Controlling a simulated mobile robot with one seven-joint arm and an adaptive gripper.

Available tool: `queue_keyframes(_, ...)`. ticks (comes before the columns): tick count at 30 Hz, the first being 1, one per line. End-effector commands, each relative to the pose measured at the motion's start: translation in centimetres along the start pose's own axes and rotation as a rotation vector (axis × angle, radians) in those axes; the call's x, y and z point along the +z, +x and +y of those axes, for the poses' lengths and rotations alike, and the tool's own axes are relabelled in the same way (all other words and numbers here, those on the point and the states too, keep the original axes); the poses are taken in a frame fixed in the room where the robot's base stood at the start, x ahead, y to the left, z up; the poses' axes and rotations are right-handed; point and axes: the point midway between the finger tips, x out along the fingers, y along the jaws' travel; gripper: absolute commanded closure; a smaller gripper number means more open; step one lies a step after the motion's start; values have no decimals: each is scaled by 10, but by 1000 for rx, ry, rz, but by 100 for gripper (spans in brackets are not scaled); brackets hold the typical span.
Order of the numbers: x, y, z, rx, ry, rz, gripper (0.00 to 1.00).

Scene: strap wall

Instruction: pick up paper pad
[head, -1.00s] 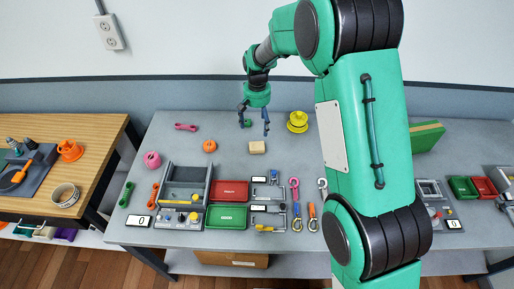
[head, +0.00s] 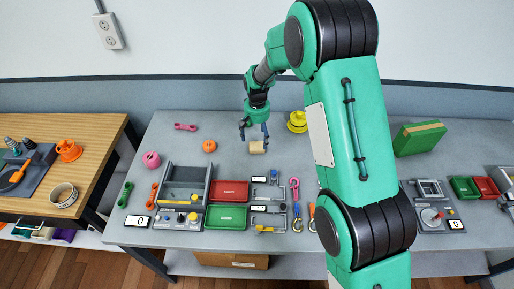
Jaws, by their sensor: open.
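The likely paper pad is a small beige block (head: 257,147) on the grey table, left of my arm in the head view. My gripper (head: 254,136) is open, pointing down, with its fingers around or just above the block. From this angle I cannot tell whether a finger touches it. The upper part of the block is partly hidden by the gripper.
Yellow stacked rings (head: 297,122) stand right of my gripper, and an orange piece (head: 209,146) lies to its left. A grey bin (head: 185,184), a red tray (head: 228,190) and a green tray (head: 226,217) lie nearer the front. A green block (head: 419,138) is at the right.

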Motion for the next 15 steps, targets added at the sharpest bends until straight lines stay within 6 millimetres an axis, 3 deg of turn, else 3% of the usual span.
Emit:
queue_keyframes(7,0,7,0,0,0,-1,19)
queue_keyframes(15,-2,34,0,0,0,-2,19)
